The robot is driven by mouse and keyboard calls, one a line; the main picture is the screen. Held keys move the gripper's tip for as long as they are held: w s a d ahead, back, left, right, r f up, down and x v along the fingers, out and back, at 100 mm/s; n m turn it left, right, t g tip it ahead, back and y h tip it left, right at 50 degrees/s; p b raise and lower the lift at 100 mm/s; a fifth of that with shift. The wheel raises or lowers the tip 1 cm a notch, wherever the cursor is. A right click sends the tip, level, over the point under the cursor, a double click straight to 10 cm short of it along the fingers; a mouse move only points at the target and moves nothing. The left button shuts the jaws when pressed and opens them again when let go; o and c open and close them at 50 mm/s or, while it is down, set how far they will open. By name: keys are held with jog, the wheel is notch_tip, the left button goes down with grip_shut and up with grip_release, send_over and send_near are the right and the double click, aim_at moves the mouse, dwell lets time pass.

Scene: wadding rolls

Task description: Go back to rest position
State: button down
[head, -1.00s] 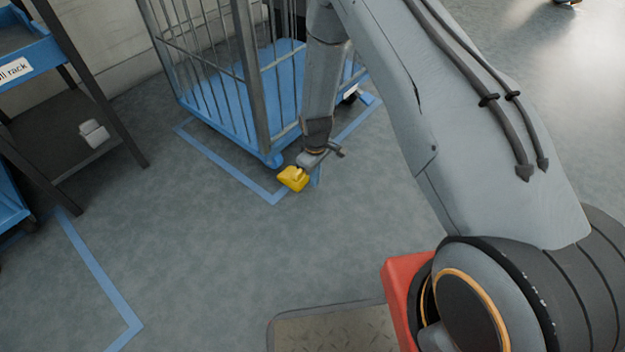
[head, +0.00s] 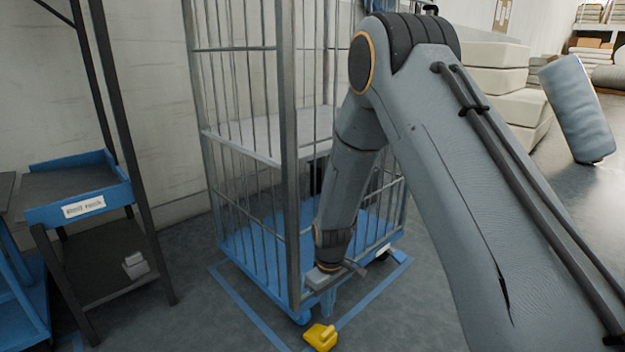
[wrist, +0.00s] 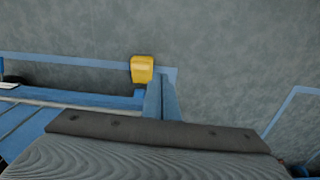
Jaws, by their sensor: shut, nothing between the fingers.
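My gripper (head: 327,302) hangs at the lower end of my arm, in front of the near corner of the wire roll cage (head: 289,150). Its fingers are together and hold nothing; they also show in the wrist view (wrist: 162,88). A yellow block (head: 320,336) lies on the floor near the taped corner, just below the gripper in the head view. In the wrist view the same yellow block (wrist: 142,69) shows beside the fingertips, apart from them as far as I can tell.
The cage's blue base stands inside blue floor tape (head: 243,304). A dark rack with a blue tray (head: 85,190) stands at the left, a small pale object (head: 136,265) on its lower shelf. A wrapped roll (head: 577,108) and stacked pale blocks (head: 497,75) are at the right.

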jog(key=s+a+r+m+y, duration=0.1)
jog(key=s+a+r, duration=0.3)
jog(key=s+r, duration=0.75)
jog(key=s+a+r, duration=0.4)
jog(key=s+r, duration=0.5)
jog(key=r, duration=0.6)
jog(key=s+d+r, duration=0.2)
jog(key=s+r, duration=0.2)
jog(key=s, duration=0.8)
jog(key=d+r+m+p, duration=0.2)
jog(key=d+r+p, duration=0.5)
jog(key=p, duration=0.6)
jog(key=d+r+m+p, duration=0.3)
jog(key=d+r+p, duration=0.4)
jog(key=r+p, duration=0.5)
jog(key=d+r+m+h+p, duration=0.1)
jog(key=d+r+m+p, duration=0.1)
jog(key=d+r+p, duration=0.5)
notch_tip(320, 180, up, 3)
jog(key=p, duration=0.7)
jog(key=shift+s+r, duration=0.15)
jog(key=shift+s, duration=0.2)
